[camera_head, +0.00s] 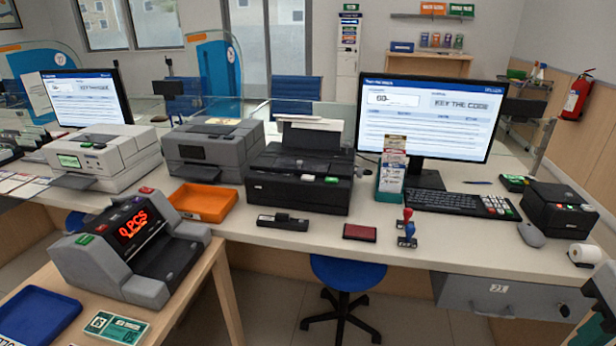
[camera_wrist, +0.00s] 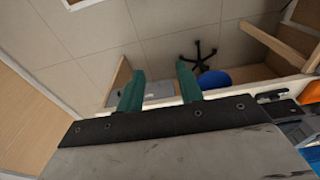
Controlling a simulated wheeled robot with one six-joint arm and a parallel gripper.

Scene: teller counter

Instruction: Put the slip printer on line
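A black printer (camera_head: 300,178) with paper standing at its back is in the middle of the counter in the head view. It has a small panel with a green button at its front right. No readable label shows which is the slip printer. My gripper (camera_wrist: 160,85) shows in the wrist view as two green fingers, apart with nothing between them. It points toward the floor, drawer and stool, away from both devices.
A monitor (camera_head: 430,115) reads "KEY THE CODE", with a keyboard (camera_head: 460,203) in front. A grey printer (camera_head: 210,150), orange tray (camera_head: 203,201), stamps (camera_head: 406,230) and red pad (camera_head: 359,233) share the counter. A note counter (camera_head: 130,245) stands at left; a blue stool (camera_head: 347,272) is below.

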